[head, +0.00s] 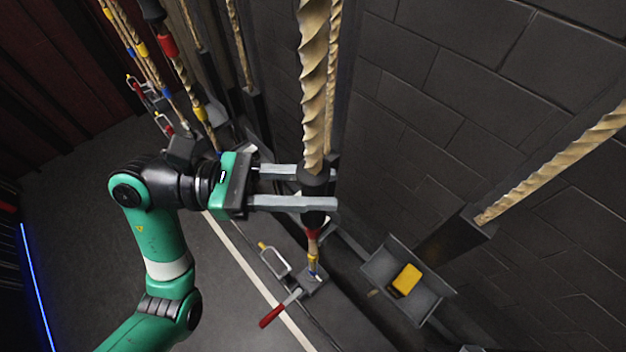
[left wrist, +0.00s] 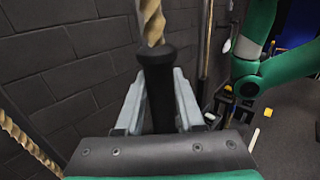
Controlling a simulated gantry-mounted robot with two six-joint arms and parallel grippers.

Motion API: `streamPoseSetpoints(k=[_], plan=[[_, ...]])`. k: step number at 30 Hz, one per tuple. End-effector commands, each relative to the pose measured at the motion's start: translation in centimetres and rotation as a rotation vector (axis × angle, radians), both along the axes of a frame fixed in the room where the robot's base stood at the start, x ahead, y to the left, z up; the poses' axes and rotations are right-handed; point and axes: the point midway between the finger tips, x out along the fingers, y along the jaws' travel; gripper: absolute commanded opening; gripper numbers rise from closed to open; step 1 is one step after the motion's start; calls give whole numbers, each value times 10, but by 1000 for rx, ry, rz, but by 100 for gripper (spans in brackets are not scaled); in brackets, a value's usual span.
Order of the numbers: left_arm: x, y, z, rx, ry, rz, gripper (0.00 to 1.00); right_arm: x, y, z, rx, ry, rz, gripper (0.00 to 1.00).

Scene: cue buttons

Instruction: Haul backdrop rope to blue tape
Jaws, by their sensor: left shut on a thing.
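My left gripper (head: 318,188) is shut on the black sleeve (head: 316,218) of the thick tan backdrop rope (head: 313,90), which hangs upright. In the left wrist view, the two grey fingers flank the black sleeve (left wrist: 159,85), with the twisted rope (left wrist: 151,20) above it. Below the sleeve, the rope carries a red band (head: 312,236), a yellow band (head: 313,258) and, low down at the rope lock (head: 312,284), the blue tape (head: 313,274). A lever with a red handle (head: 272,315) sticks out from the lock. My right gripper is not seen.
A grey tray (head: 425,292) with a yellow block (head: 406,280) stands to the right. More taped ropes (head: 190,90) hang at the upper left. A dark block wall (head: 480,100) closes the right side. Open floor (head: 80,230) lies left.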

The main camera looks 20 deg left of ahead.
Motion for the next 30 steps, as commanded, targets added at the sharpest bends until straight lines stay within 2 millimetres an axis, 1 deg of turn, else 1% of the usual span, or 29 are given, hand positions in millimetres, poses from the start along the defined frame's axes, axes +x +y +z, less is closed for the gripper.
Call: streamPoseSetpoints(k=[5, 6, 10, 11, 18, 21, 23, 25, 30], plan=[[0, 0, 1, -2, 2, -1, 0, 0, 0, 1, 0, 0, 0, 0], [0, 0, 1, -2, 2, -1, 43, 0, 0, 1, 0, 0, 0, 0], [0, 0, 1, -3, 1, 0, 66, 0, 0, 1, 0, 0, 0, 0], [0, 0, 1, -2, 0, 0, 68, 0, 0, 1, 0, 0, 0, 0], [0, 0, 1, -2, -1, 0, 68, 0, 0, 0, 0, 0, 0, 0], [-1, 5, 1, -2, -1, 2, 68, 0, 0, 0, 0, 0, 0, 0], [-4, 12, 1, -2, -1, 3, 68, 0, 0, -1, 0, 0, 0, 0], [-8, 24, 1, -1, -2, 5, 68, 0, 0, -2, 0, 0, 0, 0], [-24, 63, 0, -1, -1, 7, 68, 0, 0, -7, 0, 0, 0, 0]])
